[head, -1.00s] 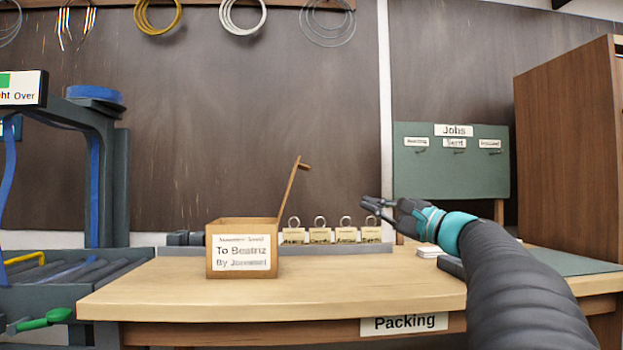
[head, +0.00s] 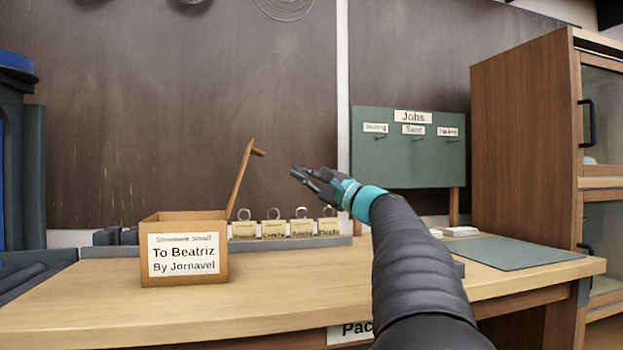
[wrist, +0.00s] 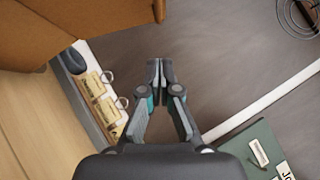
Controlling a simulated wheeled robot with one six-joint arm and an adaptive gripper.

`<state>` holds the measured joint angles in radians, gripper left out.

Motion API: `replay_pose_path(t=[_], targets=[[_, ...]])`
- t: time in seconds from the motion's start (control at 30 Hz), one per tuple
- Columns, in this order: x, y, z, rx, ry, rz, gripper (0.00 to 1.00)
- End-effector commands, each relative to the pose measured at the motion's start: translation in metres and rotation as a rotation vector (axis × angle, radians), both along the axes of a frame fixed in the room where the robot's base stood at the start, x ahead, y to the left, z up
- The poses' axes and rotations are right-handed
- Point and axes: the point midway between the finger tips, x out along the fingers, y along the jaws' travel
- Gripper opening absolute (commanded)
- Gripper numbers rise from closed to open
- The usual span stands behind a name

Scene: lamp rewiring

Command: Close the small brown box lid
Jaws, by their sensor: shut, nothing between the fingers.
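The small brown box (head: 184,248) stands on the packing table, with a white label reading "To Beatriz By Jornavel" on its front. Its lid (head: 240,180) is open, standing up from the right side of the box and leaning right, with a small tab at its top. My gripper (head: 298,174) is to the right of the lid at about the height of its upper part, apart from it. The fingers are shut and empty, as the wrist view (wrist: 158,68) also shows. Brown surfaces of the box and lid (wrist: 95,18) fill the upper left of the wrist view.
Several tagged padlocks (head: 273,229) stand in a row behind the box on a grey rail. A green "Jobs" board (head: 410,155) and a wooden cabinet (head: 525,140) are at right. A green mat (head: 515,252) lies on the table (head: 250,305); its front is clear.

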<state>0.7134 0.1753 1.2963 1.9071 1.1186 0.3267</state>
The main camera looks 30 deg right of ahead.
Motion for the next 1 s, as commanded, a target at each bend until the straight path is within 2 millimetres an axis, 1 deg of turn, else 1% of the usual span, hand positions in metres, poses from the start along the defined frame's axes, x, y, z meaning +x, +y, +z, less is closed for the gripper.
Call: replay_pose_path(t=[0.03,0.2,0.33,0.5,1.0], targets=[[0.009,0.005,0.005,-0.001,0.000,0.005,0.00],[0.035,0.018,0.015,-0.001,-0.001,0.006,0.00],[0.037,0.036,0.024,-0.002,-0.001,0.006,0.00],[0.041,0.048,0.030,-0.001,0.000,0.005,0.00],[0.042,0.051,0.033,-0.003,0.001,0.005,0.00]])
